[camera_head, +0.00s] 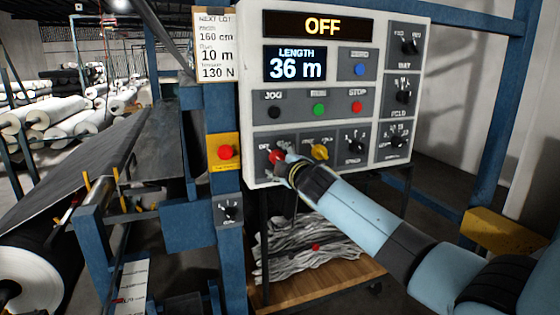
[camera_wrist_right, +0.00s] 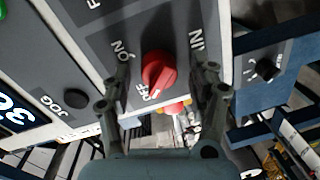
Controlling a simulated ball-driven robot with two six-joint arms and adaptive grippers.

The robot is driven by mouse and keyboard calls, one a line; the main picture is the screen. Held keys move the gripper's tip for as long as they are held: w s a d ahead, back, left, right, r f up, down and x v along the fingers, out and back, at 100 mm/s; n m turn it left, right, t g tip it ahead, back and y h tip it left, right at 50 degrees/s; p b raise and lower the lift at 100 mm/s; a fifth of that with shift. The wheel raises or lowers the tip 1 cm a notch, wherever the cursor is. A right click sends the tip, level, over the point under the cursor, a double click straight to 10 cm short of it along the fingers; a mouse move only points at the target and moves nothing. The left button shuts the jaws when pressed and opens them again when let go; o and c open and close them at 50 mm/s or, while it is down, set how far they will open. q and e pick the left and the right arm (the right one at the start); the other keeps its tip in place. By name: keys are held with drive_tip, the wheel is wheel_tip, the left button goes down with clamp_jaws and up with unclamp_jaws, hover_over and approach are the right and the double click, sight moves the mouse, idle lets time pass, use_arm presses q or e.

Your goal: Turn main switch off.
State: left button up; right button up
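The main switch (camera_head: 276,156) is a red rotary knob at the lower left of the grey control panel (camera_head: 249,110). In the right wrist view the red knob (camera_wrist_right: 159,70) lies with one end toward the OFF label; ON and MAIN are printed beside it. The panel's top display (camera_head: 322,25) reads OFF. My right gripper (camera_head: 285,163) is at the knob and partly covers it in the head view. In the right wrist view its two fingers (camera_wrist_right: 165,75) are spread, one on each side of the knob, with gaps visible. My left gripper is not in view.
A yellow knob (camera_head: 319,151) sits right of the switch. A red emergency button (camera_head: 225,152) on a yellow plate is to the left. JOG, green and red STOP (camera_head: 357,107) buttons are above. A small selector (camera_head: 229,211) is on the blue post below.

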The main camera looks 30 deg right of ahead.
drive_tip(key=v, duration=1.2)
drive_tip(key=shift+d+f, duration=0.1)
drive_tip(key=shift+d, duration=0.05)
drive_tip(key=s+a+f+m+g+b, duration=0.1)
drive_tip(key=s+f+g+b, duration=0.4)
drive_tip(key=f, duration=1.1)
drive_tip(key=s+f+m+y+b, duration=0.1)
drive_tip(key=s+f+b, duration=0.45)
drive_tip(key=f, duration=1.15)
drive_tip(key=s+a+f+m+g+b, duration=0.1)
drive_tip(key=s+f+m+g+b, duration=0.15)
drive_tip(key=s+f, duration=0.9)
drive_tip(key=s+a+f+m+g+y+b, duration=0.1)
drive_tip(key=s+a+f+g+b, duration=0.15)
drive_tip(key=s+f, duration=0.75)
drive_tip(key=s+a+f+m+g+y+b, duration=0.1)
drive_tip(key=s+f+m+g+b, duration=0.15)
drive_tip(key=s+f, duration=0.7)
drive_tip(key=s+a+f+m+g, duration=0.2)
drive_tip(key=s+f+m+g, duration=0.1)
drive_tip(key=s+f, duration=0.6)
drive_tip(key=s, duration=0.2)
drive_tip(key=shift+s+a+b, duration=0.15)
drive_tip(key=shift+s+b, duration=0.1)
drive_tip(key=shift+b, duration=0.05)
